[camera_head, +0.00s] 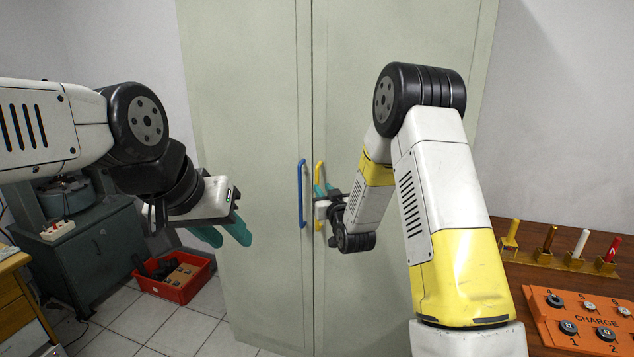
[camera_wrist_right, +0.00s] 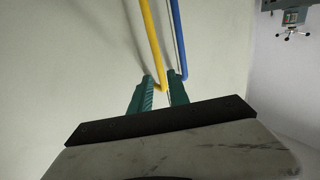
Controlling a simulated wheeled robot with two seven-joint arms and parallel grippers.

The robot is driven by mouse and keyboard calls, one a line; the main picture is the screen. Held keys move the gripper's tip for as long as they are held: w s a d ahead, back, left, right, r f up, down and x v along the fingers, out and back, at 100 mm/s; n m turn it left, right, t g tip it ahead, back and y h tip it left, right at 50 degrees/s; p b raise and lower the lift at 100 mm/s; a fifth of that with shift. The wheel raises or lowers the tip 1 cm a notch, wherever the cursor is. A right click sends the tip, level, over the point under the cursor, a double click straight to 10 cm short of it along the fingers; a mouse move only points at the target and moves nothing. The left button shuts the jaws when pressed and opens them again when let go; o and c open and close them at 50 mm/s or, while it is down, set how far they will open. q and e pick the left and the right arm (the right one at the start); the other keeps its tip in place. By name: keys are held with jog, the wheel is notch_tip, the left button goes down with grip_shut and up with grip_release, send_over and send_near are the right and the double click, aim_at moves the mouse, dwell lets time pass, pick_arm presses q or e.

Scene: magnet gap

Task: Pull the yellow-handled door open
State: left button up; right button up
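A tall pale grey-green cabinet has two doors that look closed. The yellow handle (camera_head: 319,172) is an upright bar on the right-hand door (camera_head: 345,70), near the centre seam. It also shows in the right wrist view (camera_wrist_right: 152,42). My right gripper (camera_head: 323,191) is at this handle. In the wrist view its teal fingers (camera_wrist_right: 160,84) stand apart, one on each side of the bar's lower end, with a small gap visible. The blue handle (camera_head: 301,195) is on the left-hand door, close beside. My left gripper (camera_head: 232,241) is open and empty, before the left-hand door.
A red crate (camera_head: 206,283) stands on the tiled floor at the left, by a dark green cabinet (camera_head: 92,262). At the right, a brown table holds an orange charge board (camera_head: 590,322) and a rack (camera_head: 545,257) with several upright pieces.

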aim_at(318, 181)
jog(key=x, duration=0.7)
jog(key=shift+w, duration=0.2)
grip_shut()
dwell(1.2)
